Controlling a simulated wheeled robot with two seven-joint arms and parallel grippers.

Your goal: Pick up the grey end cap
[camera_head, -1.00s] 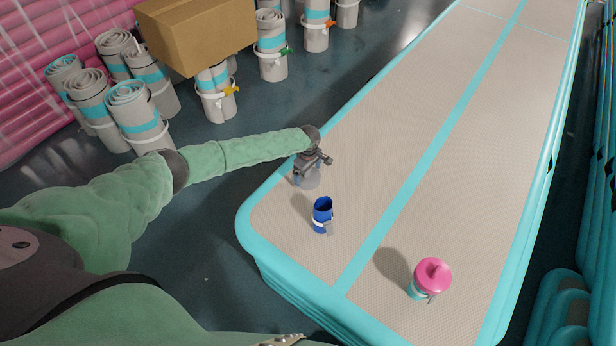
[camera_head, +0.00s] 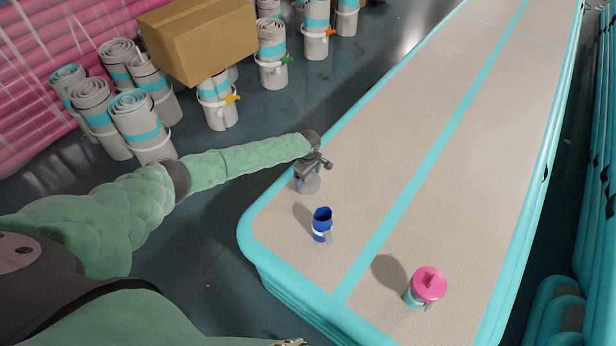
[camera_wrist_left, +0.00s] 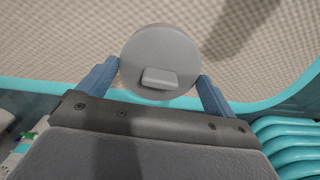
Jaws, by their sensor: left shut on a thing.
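The grey end cap (camera_head: 309,184) is at the left edge of the inflatable track. In the left wrist view the end cap (camera_wrist_left: 160,62) shows as a round grey disc with a small raised tab, between two blue fingers. My left gripper (camera_head: 307,178) is above it, with its fingers around it. In the left wrist view my left gripper (camera_wrist_left: 160,80) is shut on the cap, one finger on each side. I cannot tell whether the cap touches the track. My right gripper is not in view.
A blue open-topped cup-like piece (camera_head: 322,224) stands close by on the track (camera_head: 400,160). A pink-topped piece (camera_head: 428,286) stands farther right. The track's far part is clear.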

